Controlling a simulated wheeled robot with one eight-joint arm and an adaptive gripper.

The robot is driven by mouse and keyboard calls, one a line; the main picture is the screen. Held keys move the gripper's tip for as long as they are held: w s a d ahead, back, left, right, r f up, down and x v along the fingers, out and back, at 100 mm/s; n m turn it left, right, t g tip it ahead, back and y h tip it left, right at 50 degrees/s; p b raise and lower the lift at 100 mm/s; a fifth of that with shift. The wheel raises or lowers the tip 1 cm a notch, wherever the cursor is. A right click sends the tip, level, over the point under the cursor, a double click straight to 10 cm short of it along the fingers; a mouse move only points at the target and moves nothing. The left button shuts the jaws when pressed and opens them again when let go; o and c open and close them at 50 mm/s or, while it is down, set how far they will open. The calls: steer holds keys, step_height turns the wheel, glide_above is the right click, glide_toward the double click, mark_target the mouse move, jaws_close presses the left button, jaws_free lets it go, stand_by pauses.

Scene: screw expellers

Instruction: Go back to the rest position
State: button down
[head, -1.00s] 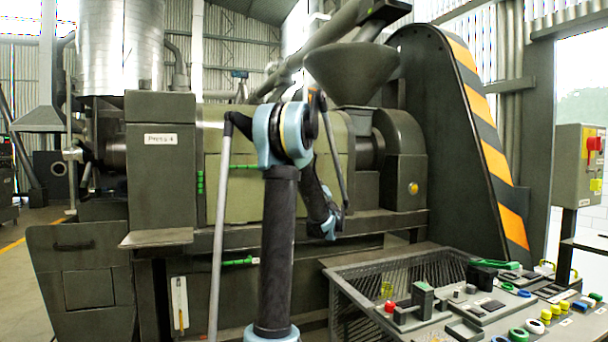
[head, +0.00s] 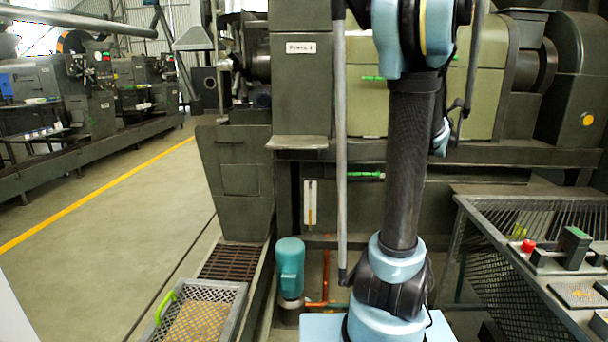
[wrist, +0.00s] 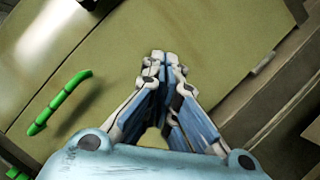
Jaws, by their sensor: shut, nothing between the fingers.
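My gripper (wrist: 160,62) shows in the wrist view with its fingertips together and nothing between them. It points at the olive-green cover of the press (wrist: 222,55), apart from the green handle (wrist: 60,102) to its left. In the head view my arm stands upright in front of the press (head: 362,105). My gripper cannot be made out there.
A mesh basket (head: 228,296) with a green handle and a teal motor (head: 290,268) are at the lower left. The floor (head: 120,225) by the yellow line is clear.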

steer(key=s+a+f+m+g+y, duration=0.2)
steer(key=s+a+f+m+g, duration=0.3)
steer(key=s+a+f, duration=0.4)
steer(key=s+a+f+m+g+y, duration=0.2)
steer(key=s+a+f+m+g, duration=0.3)
steer(key=a+f+m, duration=0.4)
steer(key=s+a+f+m+g+y, duration=0.1)
steer(key=s+a+f, duration=0.3)
steer(key=s, duration=0.4)
steer(key=s+a+f+m+g+y, duration=0.1)
steer(key=s+a+f+m+g, duration=0.1)
steer(key=s+f, duration=0.5)
steer(key=s+a+f+m+g+y, duration=0.2)
steer(key=s+a+f, duration=0.3)
steer(key=s, duration=0.4)
steer(key=shift+s+a+f+g, duration=0.3)
steer(key=shift+a+g, duration=0.4)
steer(key=shift+a, duration=0.15)
steer(key=shift+w+f, duration=0.2)
steer(key=shift+w, duration=0.25)
steer(key=c, duration=2.4)
jaws_free()
